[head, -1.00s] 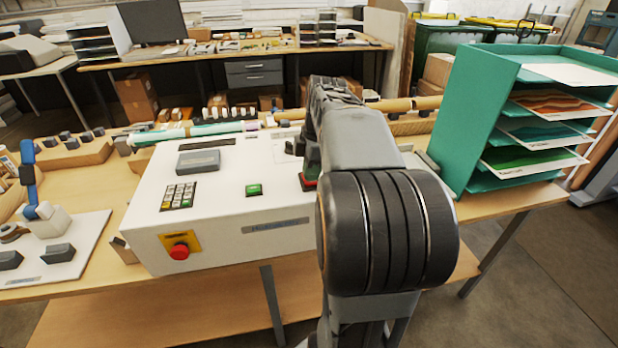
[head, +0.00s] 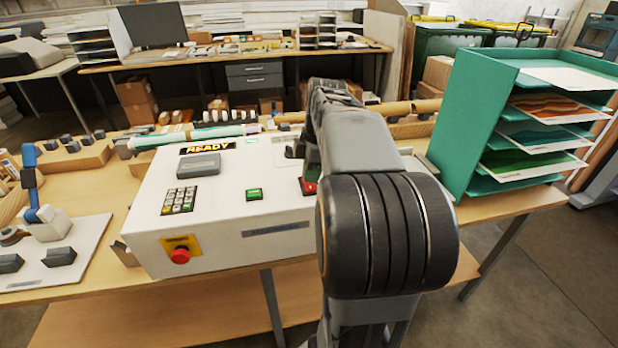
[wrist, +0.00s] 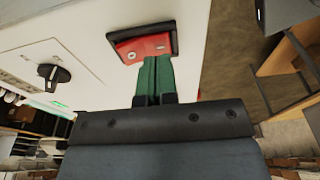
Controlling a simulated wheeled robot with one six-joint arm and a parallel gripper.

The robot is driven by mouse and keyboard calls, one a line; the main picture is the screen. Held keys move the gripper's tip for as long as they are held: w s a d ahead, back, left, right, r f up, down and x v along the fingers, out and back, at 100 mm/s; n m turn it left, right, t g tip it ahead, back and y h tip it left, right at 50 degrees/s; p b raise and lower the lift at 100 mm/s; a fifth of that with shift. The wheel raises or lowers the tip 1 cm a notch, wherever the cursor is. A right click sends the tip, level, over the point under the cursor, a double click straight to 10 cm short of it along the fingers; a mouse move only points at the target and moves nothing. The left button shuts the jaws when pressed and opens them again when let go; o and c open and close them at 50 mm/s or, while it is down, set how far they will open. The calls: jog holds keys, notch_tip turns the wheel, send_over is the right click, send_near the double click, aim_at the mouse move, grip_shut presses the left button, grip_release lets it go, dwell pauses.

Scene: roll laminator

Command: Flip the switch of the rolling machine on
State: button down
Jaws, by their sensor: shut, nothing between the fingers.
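The white rolling machine (head: 220,225) stands on the wooden table, with a keypad, a green button and a red emergency knob. Its display (head: 207,147) is lit and reads READY. The red rocker switch (head: 309,186) is partly hidden by my arm in the head view. In the wrist view the switch (wrist: 140,45) is a red rocker in a dark frame. My gripper (wrist: 152,62) is shut and empty, its green fingertips at the rocker's lower edge, touching it or very close.
A black rotary knob (wrist: 55,74) is beside the switch on the panel. A green paper rack (head: 470,120) stands right of the machine. A white board with a blue-handled tool (head: 35,190) lies to the left.

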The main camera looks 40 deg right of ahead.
aim_at(302, 195)
jog(key=shift+r+p, duration=2.05)
jog(key=shift+r, duration=0.75)
